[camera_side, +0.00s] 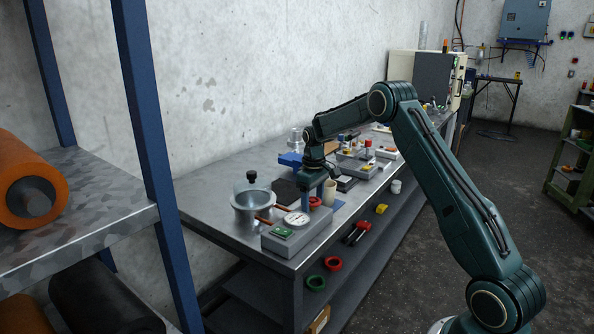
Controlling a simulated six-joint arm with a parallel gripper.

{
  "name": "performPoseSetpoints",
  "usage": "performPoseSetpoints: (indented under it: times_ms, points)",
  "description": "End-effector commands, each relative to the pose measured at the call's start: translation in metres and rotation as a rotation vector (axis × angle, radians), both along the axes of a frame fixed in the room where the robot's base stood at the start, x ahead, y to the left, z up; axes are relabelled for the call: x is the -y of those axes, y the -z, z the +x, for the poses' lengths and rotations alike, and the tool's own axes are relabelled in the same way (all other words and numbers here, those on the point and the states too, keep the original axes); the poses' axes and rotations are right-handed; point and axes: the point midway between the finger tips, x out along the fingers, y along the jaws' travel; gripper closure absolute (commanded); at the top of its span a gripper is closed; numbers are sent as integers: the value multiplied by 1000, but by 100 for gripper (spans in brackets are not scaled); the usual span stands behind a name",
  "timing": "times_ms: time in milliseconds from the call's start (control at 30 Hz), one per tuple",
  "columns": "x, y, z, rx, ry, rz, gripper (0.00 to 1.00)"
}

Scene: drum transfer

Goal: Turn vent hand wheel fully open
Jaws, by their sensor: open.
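My gripper (312,186) points down over the front part of the metal workbench (218,190). It is open, but its fingertips are small and hard to make out. A red round part (315,202), possibly the vent hand wheel, shows just below and beside the gripper. I cannot tell whether the fingers touch it or stand around it, or how far it is turned.
A grey box with a round dial (298,219) and a metal bowl (253,207) stand close to the left of the gripper. Trays with small parts (355,164) lie behind. A blue-post shelf (152,130) fills the left foreground.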

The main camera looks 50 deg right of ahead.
Motion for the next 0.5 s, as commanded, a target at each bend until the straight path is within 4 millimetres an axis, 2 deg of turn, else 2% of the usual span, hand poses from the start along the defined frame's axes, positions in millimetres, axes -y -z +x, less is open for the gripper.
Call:
performPoseSetpoints:
  times_ms: [33, 233, 500]
  points:
    - [-6, 3, 0, -9, -12, 9, 29]
    - [-6, -3, 0, -10, -14, 10, 29]
    - [-4, -30, 0, -3, -10, 5, 29]
